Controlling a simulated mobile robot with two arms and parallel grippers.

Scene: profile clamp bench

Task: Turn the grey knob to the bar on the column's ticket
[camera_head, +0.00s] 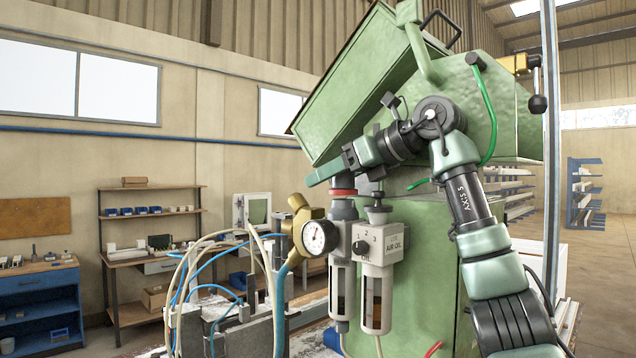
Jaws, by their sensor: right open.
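A grey knob (343,209) sits on top of the left air unit, with a red ring (342,192) above it. My right gripper (322,177) is directly above the ring, its green fingers pointing left. It is open; whether it touches the ring or knob I cannot tell. A round gauge (318,237) with a white dial is left of the knob; its reading is too small to tell. I cannot make out a bar on a column ticket. My left gripper is not in view.
Blue and white hoses (205,262) loop at the lower left. The green machine housing (375,75) overhangs behind my gripper. Shelves stand along the left wall.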

